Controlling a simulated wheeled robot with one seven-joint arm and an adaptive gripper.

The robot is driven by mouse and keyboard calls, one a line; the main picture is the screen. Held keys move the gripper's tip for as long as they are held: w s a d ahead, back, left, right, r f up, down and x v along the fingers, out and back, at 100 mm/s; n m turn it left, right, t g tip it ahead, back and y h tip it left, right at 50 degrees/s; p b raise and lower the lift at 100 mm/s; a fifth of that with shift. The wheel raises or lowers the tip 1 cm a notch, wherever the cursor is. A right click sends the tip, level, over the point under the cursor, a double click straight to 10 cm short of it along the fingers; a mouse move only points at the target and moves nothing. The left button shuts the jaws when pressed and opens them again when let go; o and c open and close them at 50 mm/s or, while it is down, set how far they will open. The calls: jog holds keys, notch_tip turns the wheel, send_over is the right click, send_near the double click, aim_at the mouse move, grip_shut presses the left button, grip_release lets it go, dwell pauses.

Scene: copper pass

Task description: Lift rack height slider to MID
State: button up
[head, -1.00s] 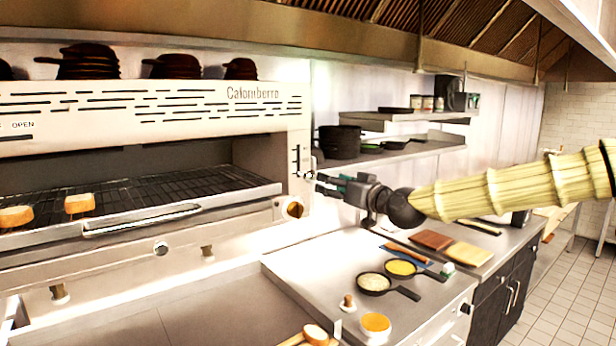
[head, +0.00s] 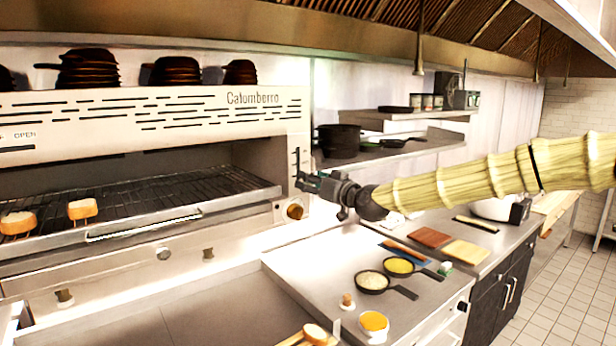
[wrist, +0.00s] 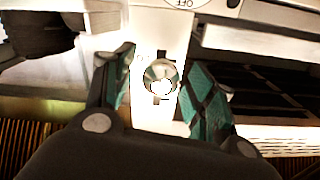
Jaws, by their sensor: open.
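The rack height slider is on the narrow right front post of the broiler (head: 230,98), where a dark upright slot with marks (head: 297,160) shows. In the wrist view a round shiny metal knob (wrist: 160,77), seemingly the slider's handle, stands on the pale post. My gripper (head: 303,182) is at that post in the head view and hides the knob there. In the wrist view its teal-padded fingers (wrist: 162,95) are open, one on each side of the knob, with gaps visible. I cannot read the slider's setting.
A brass rotary knob (head: 295,209) sits just below my gripper. The broiler's wire rack (head: 150,200) carries bread pieces (head: 82,208). Shelves with black pots (head: 339,141) stand to the right. Small pans (head: 372,281) and boards (head: 428,237) lie on the counter below my arm.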

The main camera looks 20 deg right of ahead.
jog(key=shift+p+x, duration=0.35)
jog(key=shift+x, duration=0.75)
grip_shut()
jog(key=shift+r, duration=0.1)
